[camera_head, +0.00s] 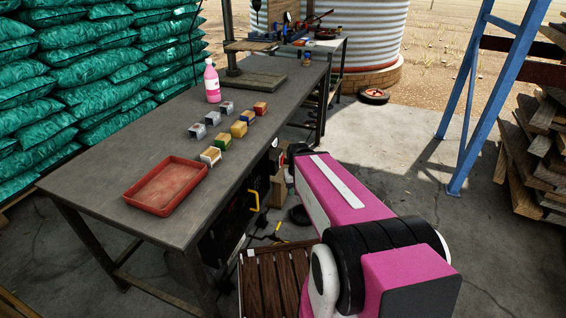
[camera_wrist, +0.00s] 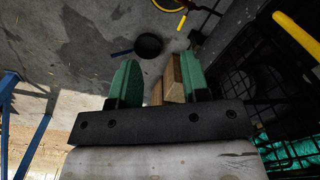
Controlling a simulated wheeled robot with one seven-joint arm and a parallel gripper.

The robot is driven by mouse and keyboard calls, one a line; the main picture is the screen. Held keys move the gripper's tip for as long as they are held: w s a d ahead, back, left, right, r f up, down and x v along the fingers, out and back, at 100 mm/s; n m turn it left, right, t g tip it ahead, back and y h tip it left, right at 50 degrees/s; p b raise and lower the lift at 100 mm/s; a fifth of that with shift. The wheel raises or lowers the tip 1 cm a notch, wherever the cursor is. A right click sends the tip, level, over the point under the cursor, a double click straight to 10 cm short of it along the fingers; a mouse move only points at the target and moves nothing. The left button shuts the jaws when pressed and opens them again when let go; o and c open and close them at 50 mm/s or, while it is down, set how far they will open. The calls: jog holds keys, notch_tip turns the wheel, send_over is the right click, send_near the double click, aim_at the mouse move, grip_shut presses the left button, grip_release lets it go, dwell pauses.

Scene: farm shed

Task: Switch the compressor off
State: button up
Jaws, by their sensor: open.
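I cannot pick out the compressor or its switch for certain. A dark machine (camera_head: 230,222) with a yellow handle (camera_head: 254,200) stands in shadow under the workbench in the head view; I cannot tell whether it is the compressor. In the wrist view a black frame or grille with a yellow bar (camera_wrist: 297,37) is at the right. My gripper (camera_wrist: 158,80) has two green fingers, spread apart with nothing held. A wooden block (camera_wrist: 173,80) shows beyond the gap between them. In the head view my pink arm hides most of the area around the gripper.
The workbench (camera_head: 105,175) carries a red tray (camera_head: 166,186), several small coloured blocks and a pink bottle (camera_head: 212,82). A slatted wooden crate (camera_head: 272,283) stands on the floor near the bench. A blue frame (camera_head: 490,85) and stacked timber are at right.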

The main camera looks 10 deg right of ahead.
jog(key=c, duration=0.4)
jog(key=shift+w, duration=0.4)
grip_shut()
jog(key=w+d+m+t+y, duration=0.1)
jog(key=w+d+m+t, duration=0.1)
jog(key=w, duration=0.9)
jog(key=w+d+m+t+y, duration=0.1)
jog(key=w+d+t, duration=0.4)
jog(key=w, duration=0.5)
jog(key=shift+w+d+m+y, duration=0.25)
jog(key=shift+w+m+y, duration=0.15)
jog(key=shift+m, duration=0.4)
